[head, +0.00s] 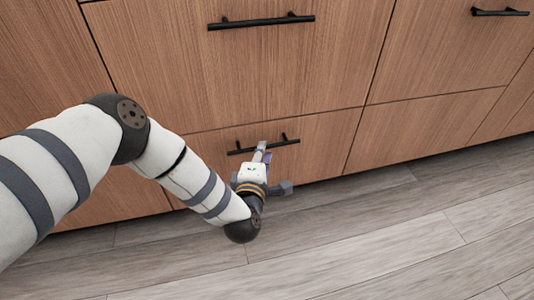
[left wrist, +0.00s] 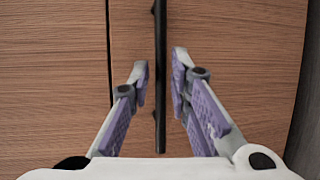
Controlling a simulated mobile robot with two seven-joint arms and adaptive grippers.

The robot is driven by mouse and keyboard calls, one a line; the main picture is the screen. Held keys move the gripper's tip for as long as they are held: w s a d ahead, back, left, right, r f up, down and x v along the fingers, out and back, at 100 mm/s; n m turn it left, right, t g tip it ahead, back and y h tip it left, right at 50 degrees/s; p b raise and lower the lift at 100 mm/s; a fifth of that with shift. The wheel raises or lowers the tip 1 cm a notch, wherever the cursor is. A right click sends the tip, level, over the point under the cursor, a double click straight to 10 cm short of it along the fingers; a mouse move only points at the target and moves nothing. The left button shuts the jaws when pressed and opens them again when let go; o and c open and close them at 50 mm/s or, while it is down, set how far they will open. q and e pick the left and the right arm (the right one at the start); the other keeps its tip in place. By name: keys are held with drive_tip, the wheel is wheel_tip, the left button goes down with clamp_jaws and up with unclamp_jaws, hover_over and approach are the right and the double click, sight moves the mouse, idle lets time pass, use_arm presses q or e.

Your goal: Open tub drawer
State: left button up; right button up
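The lower wooden drawer (head: 325,145) is in the middle of the head view, and its front looks flush with its neighbours. Its black bar handle (head: 237,151) runs across the upper part of the front. My left gripper (head: 262,150) is at the middle of this handle. In the left wrist view, the handle (left wrist: 160,30) stands upright in the picture between the two open fingers (left wrist: 160,65). A gap shows on each side of the bar, so the fingers are not closed on it. My right gripper is in neither view.
An upper drawer with a black handle (head: 262,21) sits above, and another handle (head: 500,12) is at the upper right. More closed wooden fronts (head: 420,125) lie to the right. The grey plank floor (head: 380,235) before the cabinets is clear.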

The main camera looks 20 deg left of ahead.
use_arm(q)
drive_tip(key=x, duration=0.2)
drive_tip(key=shift+w+f+b, duration=0.25)
drive_tip(key=shift+w+b, duration=0.1)
drive_tip(key=shift+b, duration=0.05)
drive_tip(key=shift+w+a+r, duration=0.1)
drive_tip(key=shift+w, duration=0.2)
drive_tip(key=shift+c, duration=0.3)
clamp_jaws()
drive_tip(key=shift+s, duration=0.1)
